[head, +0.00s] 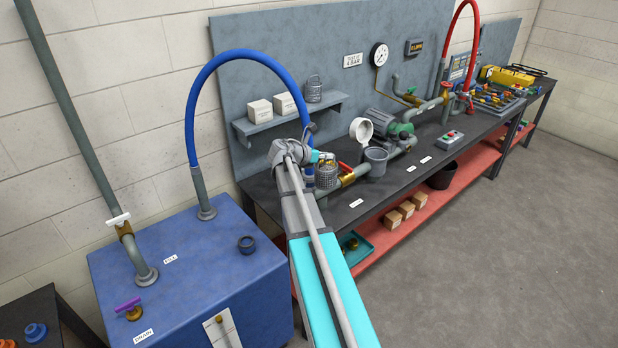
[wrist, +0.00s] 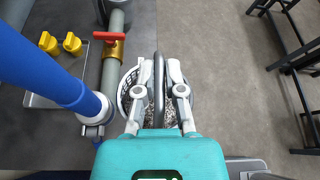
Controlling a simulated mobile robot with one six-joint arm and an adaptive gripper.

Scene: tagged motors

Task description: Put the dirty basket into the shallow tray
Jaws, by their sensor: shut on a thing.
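The dirty basket is a grey mesh basket (head: 326,178) at the end of my arm in the head view, beside the pipe with the red-handled valve. In the wrist view the basket (wrist: 127,92) hangs below my gripper (wrist: 159,70), whose fingers are shut on its handle. The fingers and handle hide part of the basket's inside. A shallow teal tray (head: 363,253) lies on the red lower shelf, partly hidden by my arm, with small brass-coloured things in it. A second wire basket (head: 313,88) stands on the wall shelf.
An open grey cup-shaped housing (head: 376,160) stands right of the basket, with a white round lid (head: 361,129) behind it. A blue hose (wrist: 50,75) runs close left of my gripper. A small tray (wrist: 40,101) with yellow fittings lies on the bench. The floor in front is clear.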

